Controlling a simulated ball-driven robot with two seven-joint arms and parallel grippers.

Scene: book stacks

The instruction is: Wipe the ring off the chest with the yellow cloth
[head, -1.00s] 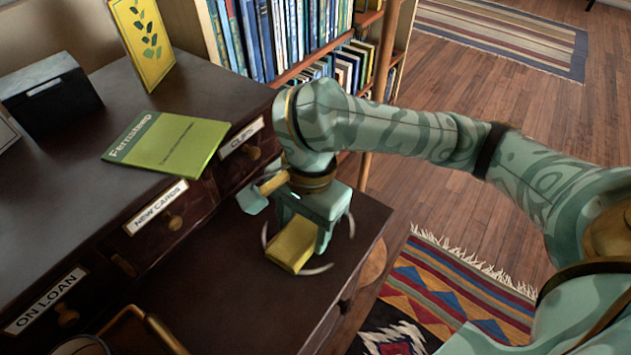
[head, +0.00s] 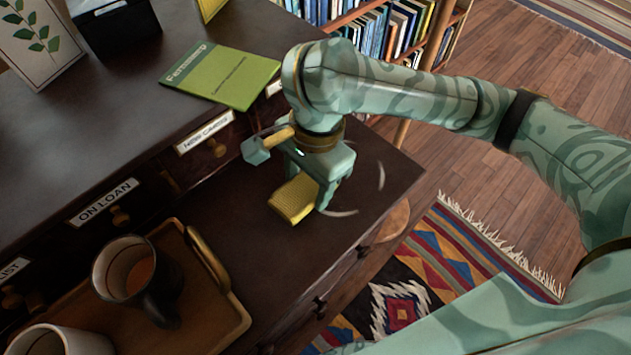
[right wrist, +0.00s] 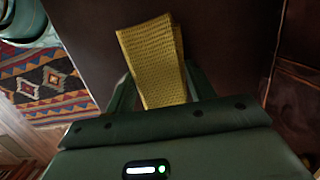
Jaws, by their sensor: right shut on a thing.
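The yellow cloth (head: 293,200) is a folded, textured pad between the fingers of my right gripper (head: 312,190), which is shut on it. The cloth is low at the surface of the dark chest (head: 240,245); whether it presses on the wood I cannot tell. Pale arcs of the ring (head: 381,175) show to the right of the gripper and just below its right finger. The rest of the ring's outline is not visible, partly behind the gripper. The right wrist view also shows the cloth (right wrist: 155,60) between the fingers. My left gripper is not in view.
A tray (head: 215,325) with a dark mug (head: 137,275) and a pale mug (head: 60,340) stands at the lower left. A green book (head: 220,75) lies on the raised top above labelled drawers. The chest's right edge drops to a patterned rug (head: 420,270).

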